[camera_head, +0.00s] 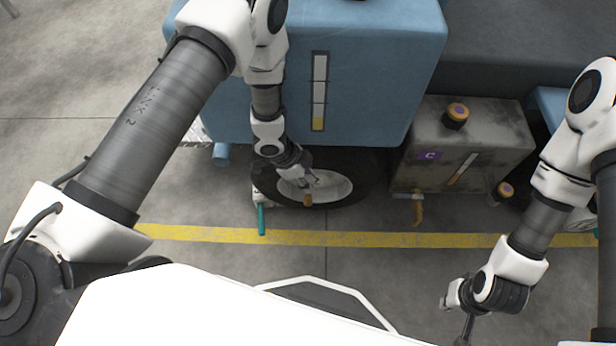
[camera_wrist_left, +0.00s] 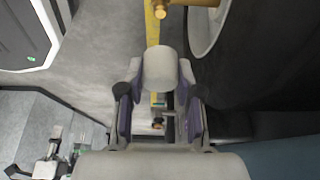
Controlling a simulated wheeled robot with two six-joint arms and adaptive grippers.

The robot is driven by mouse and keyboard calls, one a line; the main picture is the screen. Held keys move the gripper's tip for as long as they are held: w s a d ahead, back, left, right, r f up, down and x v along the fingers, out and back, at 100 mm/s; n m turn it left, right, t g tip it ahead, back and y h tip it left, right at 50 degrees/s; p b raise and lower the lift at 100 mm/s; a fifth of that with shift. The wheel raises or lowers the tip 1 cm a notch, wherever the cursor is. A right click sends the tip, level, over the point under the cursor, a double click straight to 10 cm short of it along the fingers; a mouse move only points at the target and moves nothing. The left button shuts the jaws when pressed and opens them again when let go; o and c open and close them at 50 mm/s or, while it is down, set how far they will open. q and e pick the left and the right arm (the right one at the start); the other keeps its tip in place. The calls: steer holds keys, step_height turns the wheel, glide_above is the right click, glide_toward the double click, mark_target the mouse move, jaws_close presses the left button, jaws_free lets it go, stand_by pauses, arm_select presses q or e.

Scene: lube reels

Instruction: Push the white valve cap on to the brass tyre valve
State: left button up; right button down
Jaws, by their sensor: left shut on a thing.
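The white valve cap (camera_wrist_left: 160,68) is between the two fingers of my left gripper (camera_wrist_left: 160,105), which is shut on it. The brass tyre valve (camera_wrist_left: 160,9) is at the top edge of the left wrist view, beyond the cap and apart from it in the picture. In the head view my left gripper (camera_head: 311,181) is in front of the wheel's pale rim, just above the brass valve (camera_head: 308,200). The cap is too small to make out there. My right gripper (camera_head: 466,326) is low at the right, its fingers not clear.
The black tyre (camera_head: 358,172) stands under the blue tank (camera_head: 385,70). A teal handle (camera_head: 262,220) is left of the wheel. A grey tank (camera_head: 490,135) with an orange-topped cap stands to the right. Open floor with a yellow line (camera_head: 370,239) lies in front.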

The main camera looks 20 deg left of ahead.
mark_target(309, 196)
arm_select(q)
steer(key=shift+f+b, duration=2.65)
steer(key=shift+f, duration=1.95)
steer(key=o, duration=0.9)
steer(key=v, duration=1.2)
